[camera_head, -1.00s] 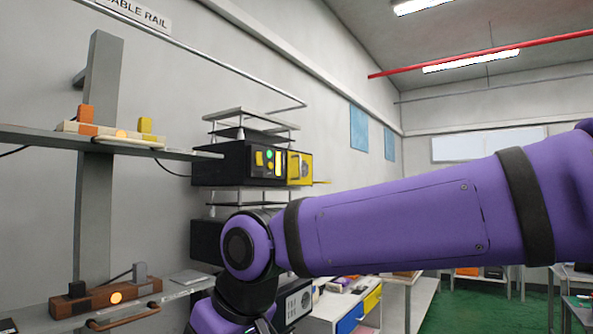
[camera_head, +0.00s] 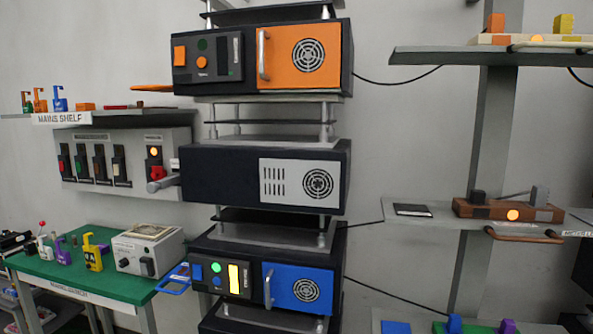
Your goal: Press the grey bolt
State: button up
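A grey cylindrical bar with a rounded end (camera_head: 162,184) sticks out from the left side of the middle black unit (camera_head: 220,178), which has a light grey vented panel (camera_head: 298,181). It is the likeliest grey bolt, though I cannot be sure from this view. It is in front of the lower right corner of the wall switch panel. My gripper and arm are not in view, so I cannot see how they stand relative to it.
An orange-fronted unit (camera_head: 308,56) is above, with an orange bar (camera_head: 152,88) at its left. A blue-fronted unit (camera_head: 298,290) is below, with a blue handle (camera_head: 174,280). A green table (camera_head: 88,278) stands at lower left; shelves (camera_head: 440,56) are at right.

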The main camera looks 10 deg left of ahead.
aim_at(152, 187)
jog(key=u, duration=1.5)
